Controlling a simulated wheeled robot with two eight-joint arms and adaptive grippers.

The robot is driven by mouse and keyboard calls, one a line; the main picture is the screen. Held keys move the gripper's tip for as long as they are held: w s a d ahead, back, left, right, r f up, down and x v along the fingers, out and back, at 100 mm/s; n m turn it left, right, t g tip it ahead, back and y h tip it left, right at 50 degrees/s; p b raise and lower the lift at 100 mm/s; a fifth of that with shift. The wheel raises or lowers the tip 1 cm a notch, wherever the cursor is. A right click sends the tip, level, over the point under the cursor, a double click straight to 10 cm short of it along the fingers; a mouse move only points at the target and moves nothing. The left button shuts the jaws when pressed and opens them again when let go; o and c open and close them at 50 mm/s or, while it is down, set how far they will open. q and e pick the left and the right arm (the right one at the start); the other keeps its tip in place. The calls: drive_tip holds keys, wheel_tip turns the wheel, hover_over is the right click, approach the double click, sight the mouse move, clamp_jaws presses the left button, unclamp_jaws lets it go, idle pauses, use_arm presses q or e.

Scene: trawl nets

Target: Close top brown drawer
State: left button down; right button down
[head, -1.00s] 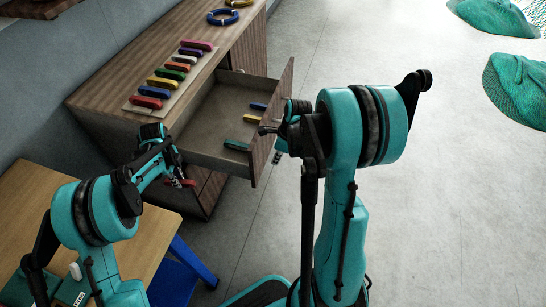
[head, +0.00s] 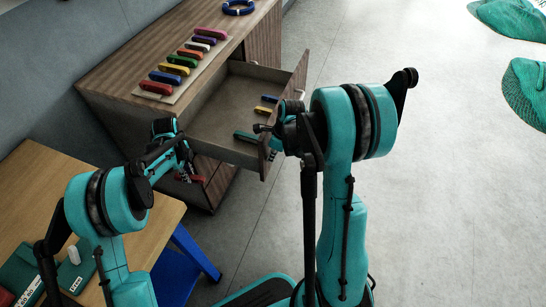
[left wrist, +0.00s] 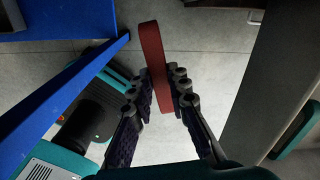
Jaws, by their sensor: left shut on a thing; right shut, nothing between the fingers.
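The top brown drawer (head: 224,138) stands pulled out of the wooden cabinet (head: 120,112), its front panel (head: 291,100) away from the cabinet. Blue, yellow and teal pieces lie inside it. My right gripper (head: 273,150) is shut and empty at the outer side of the drawer front, partly hidden by my arm; I cannot tell whether it touches the panel. My left gripper (head: 187,177) is low in front of the cabinet, left of the drawer. In the left wrist view it (left wrist: 163,95) is shut on a red bar (left wrist: 155,45).
A row of coloured bars lies on a board (head: 178,88) on the cabinet top, with a blue ring (head: 238,8) behind. A wooden table (head: 40,190) with blue legs (head: 185,265) stands at the left. Open floor (head: 430,180) lies right, with green nets (head: 525,90) beyond.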

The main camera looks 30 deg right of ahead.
drive_tip(key=shift+w+a, duration=0.1)
use_arm(q)
drive_tip(key=shift+r+p, duration=0.65)
drive_tip(key=shift+p, duration=0.05)
use_arm(e)
drive_tip(key=w+a, duration=1.5)
drive_tip(key=w, duration=0.3)
drive_tip(key=shift+w+a, duration=0.15)
drive_tip(key=shift+a, duration=0.1)
